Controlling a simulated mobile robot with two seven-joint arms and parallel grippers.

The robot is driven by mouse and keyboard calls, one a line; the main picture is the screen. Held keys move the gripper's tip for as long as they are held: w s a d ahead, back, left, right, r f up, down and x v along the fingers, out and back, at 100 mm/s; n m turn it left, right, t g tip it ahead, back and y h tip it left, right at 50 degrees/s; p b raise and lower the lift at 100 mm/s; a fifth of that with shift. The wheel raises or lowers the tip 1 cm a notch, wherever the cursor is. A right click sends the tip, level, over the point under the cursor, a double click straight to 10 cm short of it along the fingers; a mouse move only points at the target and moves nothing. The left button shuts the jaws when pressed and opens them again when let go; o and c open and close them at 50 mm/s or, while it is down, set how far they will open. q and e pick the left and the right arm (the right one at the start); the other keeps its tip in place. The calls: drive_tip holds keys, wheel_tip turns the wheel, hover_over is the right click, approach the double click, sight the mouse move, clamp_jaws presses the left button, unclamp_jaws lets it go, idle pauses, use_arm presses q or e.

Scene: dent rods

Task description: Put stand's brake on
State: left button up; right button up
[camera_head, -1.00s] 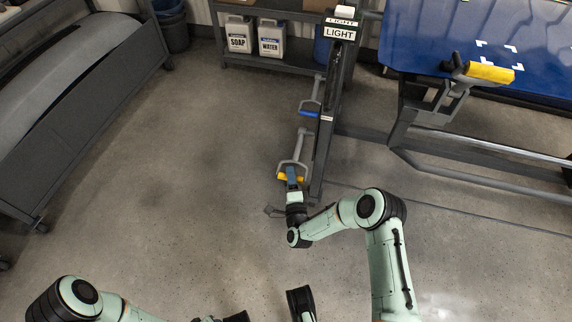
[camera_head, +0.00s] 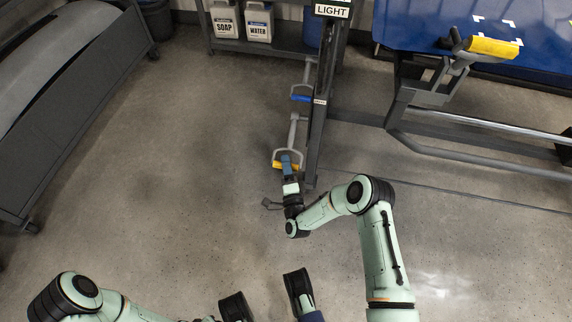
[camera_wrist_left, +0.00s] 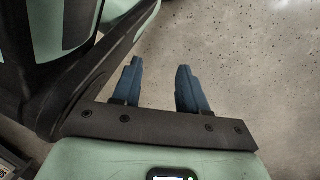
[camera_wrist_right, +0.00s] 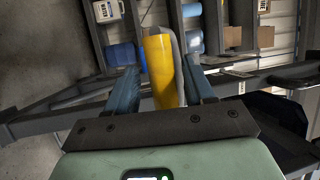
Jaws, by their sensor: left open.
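My right gripper (camera_head: 287,160) is at the yellow grip. In the right wrist view the yellow grip (camera_wrist_right: 160,65) stands between my blue fingers, with a gap at the left finger; contact at the right finger is unclear. My left gripper (camera_wrist_left: 160,75) is open and empty above bare floor.
SOAP (camera_head: 224,22) and WATER (camera_head: 258,24) jugs stand on a shelf behind. A dark grey unit (camera_head: 80,110) is at the left. The middle floor is clear.

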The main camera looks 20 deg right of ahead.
drive_tip(key=shift+r, duration=0.1)
use_arm(q)
drive_tip(key=w+d+r+t+p, duration=0.1)
drive_tip(key=w+r+t+p, duration=0.2)
drive_tip(key=w+r+p, duration=0.2)
drive_tip(key=shift+w+d+r+m, duration=0.3)
drive_tip(key=shift+w+r, duration=1.1)
drive_tip(key=shift+w, duration=0.15)
use_arm(e)
drive_tip(key=v, duration=1.3)
drive_tip(key=shift+s+a, duration=0.1)
